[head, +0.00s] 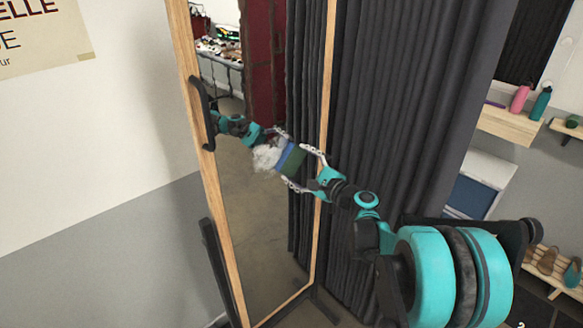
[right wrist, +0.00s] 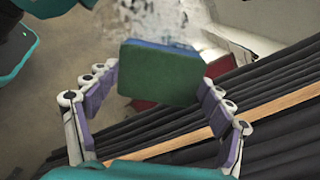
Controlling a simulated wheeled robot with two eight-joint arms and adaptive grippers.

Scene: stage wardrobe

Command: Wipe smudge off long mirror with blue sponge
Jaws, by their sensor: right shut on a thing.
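The long mirror (head: 262,245) stands in a light wooden frame, tilted in the head view. A whitish smudge (head: 266,158) is on its glass at mid height; a pale, speckled patch of it shows behind the sponge in the right wrist view (right wrist: 185,22). My right gripper (head: 294,164) is shut on the sponge (head: 293,163), which has a blue layer and a green face. The green face (right wrist: 158,76) is towards my wrist camera, with the fingers on both sides. The sponge is just right of the smudge, overlapping its edge; I cannot tell whether it touches the glass. My left gripper is out of view.
A black handle (head: 204,112) is on the mirror frame's left side, and dark feet stand below. A dark curtain (head: 400,110) hangs close behind and right. Shelves with bottles (head: 520,98) and shoes (head: 546,260) are at the right. The mirror reflects my arm and a table.

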